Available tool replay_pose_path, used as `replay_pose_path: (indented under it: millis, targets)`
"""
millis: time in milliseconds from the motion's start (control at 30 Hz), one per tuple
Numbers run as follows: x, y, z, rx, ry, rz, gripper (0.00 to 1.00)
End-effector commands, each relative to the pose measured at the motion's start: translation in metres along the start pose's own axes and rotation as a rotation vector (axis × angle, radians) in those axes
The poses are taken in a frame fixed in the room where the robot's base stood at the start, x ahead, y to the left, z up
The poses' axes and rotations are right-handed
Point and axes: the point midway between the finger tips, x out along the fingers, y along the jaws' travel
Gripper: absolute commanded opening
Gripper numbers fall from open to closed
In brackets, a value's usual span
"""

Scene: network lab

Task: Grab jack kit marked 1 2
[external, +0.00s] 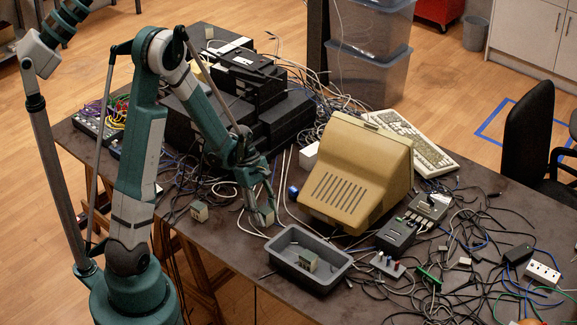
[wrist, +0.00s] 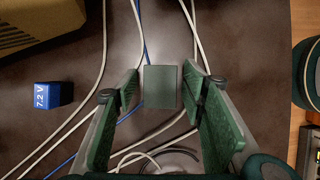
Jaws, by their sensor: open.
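My gripper (external: 262,207) reaches down over the table, left of the beige monitor. In the wrist view its green fingers (wrist: 161,90) are open, with one on each side of a small grey-green box (wrist: 162,74). A gap shows between the box and the fingers. The box (external: 265,218) also shows at the fingertips in the external view. Another (external: 308,261) is inside the grey tray (external: 337,275). I cannot read a 1 2 marking on any of them.
A blue block marked 7.2 V (wrist: 47,95) lies left of the fingers. The beige monitor (external: 357,172) stands close on the right. Loose cables run under and around the gripper. Black boxes (external: 245,80) are stacked behind. Adapters and cables clutter the right side.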

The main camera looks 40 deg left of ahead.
Motion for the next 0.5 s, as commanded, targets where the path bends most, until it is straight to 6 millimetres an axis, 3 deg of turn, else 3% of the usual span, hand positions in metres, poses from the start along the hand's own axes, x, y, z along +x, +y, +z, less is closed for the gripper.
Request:
replay_pose_path:
  millis: [267,500]
  targets:
    - [-0.0001,0.0,-0.0001,0.0,0.0,0.0,0.41]
    - [-0.0002,0.0,-0.0001,0.0,0.0,0.0,0.11]
